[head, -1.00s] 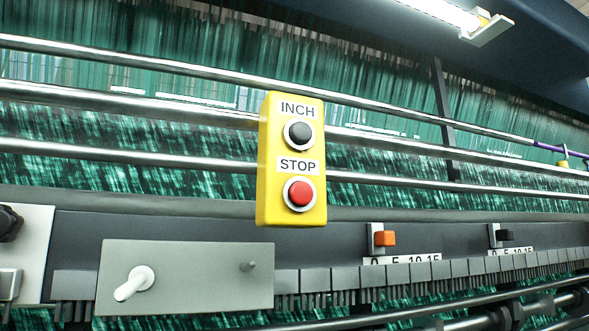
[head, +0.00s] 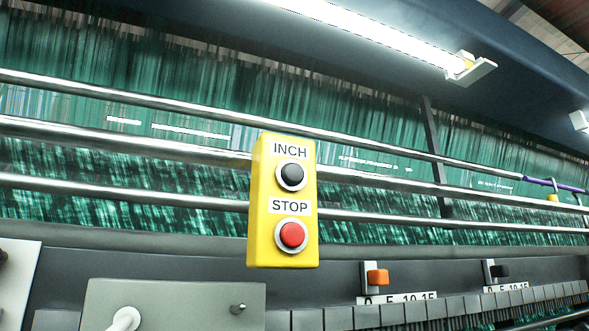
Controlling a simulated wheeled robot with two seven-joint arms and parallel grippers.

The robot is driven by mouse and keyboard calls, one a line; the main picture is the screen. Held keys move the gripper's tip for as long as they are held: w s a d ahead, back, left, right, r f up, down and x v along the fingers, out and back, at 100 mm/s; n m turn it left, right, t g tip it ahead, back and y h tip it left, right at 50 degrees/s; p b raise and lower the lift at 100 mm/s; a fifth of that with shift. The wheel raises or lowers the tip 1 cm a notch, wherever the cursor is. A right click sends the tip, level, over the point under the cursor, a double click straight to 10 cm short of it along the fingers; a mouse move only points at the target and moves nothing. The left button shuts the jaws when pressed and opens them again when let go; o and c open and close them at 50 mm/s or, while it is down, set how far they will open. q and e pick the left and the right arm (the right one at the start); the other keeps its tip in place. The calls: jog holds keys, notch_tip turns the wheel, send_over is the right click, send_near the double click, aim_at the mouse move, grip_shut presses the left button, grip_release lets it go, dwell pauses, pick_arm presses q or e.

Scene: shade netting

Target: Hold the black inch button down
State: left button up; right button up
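The black inch button (head: 292,174) sits in a pale ring on the upper part of a yellow control box (head: 256,215), under a label reading INCH. Below it on the same box are a STOP label and a red stop button (head: 293,234). The box is at the middle of the head view, in front of the metal rails. Nothing touches either button. Neither of my grippers shows in the head view.
Long metal rails (head: 120,132) cross behind the box, with green netting (head: 90,180) behind. Below are a grey plate with a white handle (head: 125,318), an orange slider (head: 377,277) and a black slider (head: 499,271) over number scales. A lit tube lamp (head: 370,28) is above.

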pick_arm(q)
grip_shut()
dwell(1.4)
